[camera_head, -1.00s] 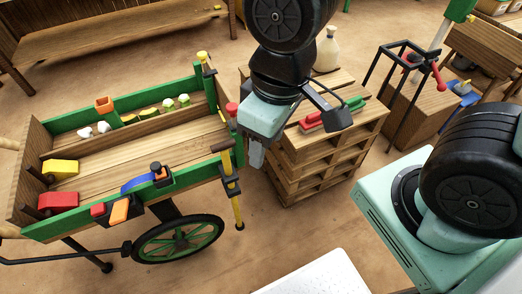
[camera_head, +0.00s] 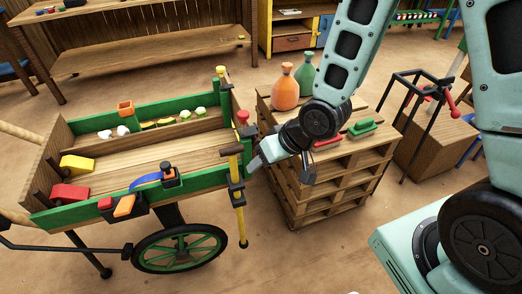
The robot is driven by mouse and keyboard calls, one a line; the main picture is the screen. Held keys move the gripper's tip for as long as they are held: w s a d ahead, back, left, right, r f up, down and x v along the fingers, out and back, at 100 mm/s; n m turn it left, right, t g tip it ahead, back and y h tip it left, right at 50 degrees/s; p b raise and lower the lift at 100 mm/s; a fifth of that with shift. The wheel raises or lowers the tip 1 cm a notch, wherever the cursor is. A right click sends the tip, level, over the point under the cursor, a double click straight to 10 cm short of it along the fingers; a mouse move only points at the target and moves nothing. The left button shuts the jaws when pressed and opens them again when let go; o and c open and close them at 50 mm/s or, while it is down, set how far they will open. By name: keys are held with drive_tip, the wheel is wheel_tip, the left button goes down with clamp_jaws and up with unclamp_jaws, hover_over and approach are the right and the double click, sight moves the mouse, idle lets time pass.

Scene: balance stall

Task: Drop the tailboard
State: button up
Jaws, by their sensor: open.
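A green-sided wooden cart (camera_head: 130,203) stands at the left. Its tailboard (camera_head: 237,108) closes the cart's right end and looks upright, seen nearly edge-on. A yellow bar with a brown top and black fittings (camera_head: 237,190) stands at the near corner. A similar yellow-topped post (camera_head: 222,82) stands at the far corner. A red knob (camera_head: 242,118) shows at the tailboard's top. My gripper (camera_head: 254,163) is just right of the near corner, pointing left towards the tailboard. It is open, with nothing seen in it. I cannot tell whether it touches the cart.
A pallet stack (camera_head: 310,205) stands right of the cart, bearing an orange bottle (camera_head: 286,90), a green bottle (camera_head: 306,72) and red and green tools. A black frame with a red handle (camera_head: 412,115) is farther right. Open floor (camera_head: 300,255) lies in front.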

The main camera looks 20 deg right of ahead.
drive_tip(key=w+d+f+m+t+y+b, duration=0.2)
drive_tip(key=d+f+m+t+y+b, duration=0.15)
drive_tip(key=f+m, duration=0.45)
drive_tip(key=s+d+f+m+t+h+b, duration=0.1)
drive_tip(key=s+d+f+m+t+b, duration=0.15)
drive_tip(key=d+m+t, duration=0.6)
drive_tip(key=f+b+x, duration=0.1)
drive_tip(key=b+x, duration=1.4)
drive_tip(key=b, duration=0.7)
drive_tip(key=shift+a+b, duration=0.25)
drive_tip(key=shift+b, duration=0.65)
drive_tip(key=x, duration=0.3)
drive_tip(key=shift+r, duration=0.3)
